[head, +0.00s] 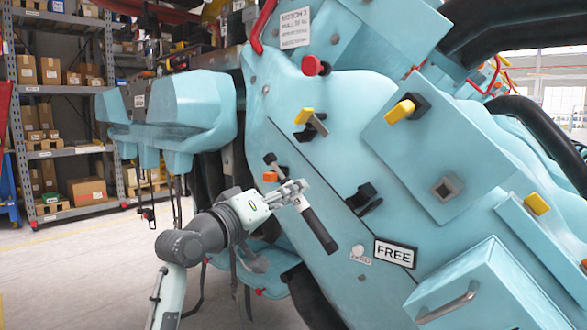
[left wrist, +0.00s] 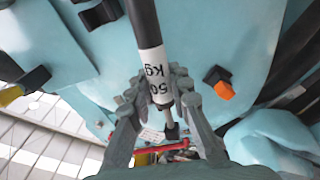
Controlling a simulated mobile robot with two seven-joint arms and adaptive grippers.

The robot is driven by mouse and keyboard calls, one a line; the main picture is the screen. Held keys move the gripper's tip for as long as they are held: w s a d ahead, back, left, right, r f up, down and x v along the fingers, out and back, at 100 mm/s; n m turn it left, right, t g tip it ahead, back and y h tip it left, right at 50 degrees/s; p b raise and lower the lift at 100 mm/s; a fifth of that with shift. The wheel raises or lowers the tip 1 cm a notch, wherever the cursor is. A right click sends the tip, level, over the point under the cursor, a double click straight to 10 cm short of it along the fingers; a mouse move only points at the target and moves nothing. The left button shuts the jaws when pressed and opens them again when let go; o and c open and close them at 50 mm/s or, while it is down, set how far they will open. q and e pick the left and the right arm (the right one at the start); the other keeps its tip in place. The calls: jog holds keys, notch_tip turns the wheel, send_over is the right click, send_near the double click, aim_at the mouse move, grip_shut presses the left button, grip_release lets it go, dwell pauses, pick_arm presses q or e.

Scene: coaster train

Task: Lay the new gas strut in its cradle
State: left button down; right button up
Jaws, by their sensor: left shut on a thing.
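The gas strut (head: 320,230) has a thick black tube, a white label and a thinner grey rod. My left gripper (head: 290,194) is shut around it near the label, in front of the turquoise panel. The strut slants from upper left to lower right. In the left wrist view the strut (left wrist: 152,62) passes between my left fingers (left wrist: 162,95), its label reading "50 kg" upside down. A black clip (head: 363,198) on the panel, possibly part of the cradle, is right of the strut and apart from it in the picture. My right gripper is out of view.
A "FREE" sign (head: 395,253) is on the panel at lower right. Yellow-ended latches (head: 401,109), a red knob (head: 315,66) and an orange block (head: 270,177) stick out nearby. Shelves with boxes (head: 50,70) stand at left; the floor there is clear.

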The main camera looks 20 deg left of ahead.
pick_arm(q)
notch_tip(320, 180, up, 7)
jog(key=s+d+h, duration=0.1)
jog(key=h, duration=0.1)
jog(key=shift+s+g+h, duration=0.3)
jog(key=shift+s+g, duration=0.05)
jog(key=shift+g, duration=0.05)
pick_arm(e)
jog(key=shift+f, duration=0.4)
pick_arm(q)
jog(key=shift+a+f, duration=0.1)
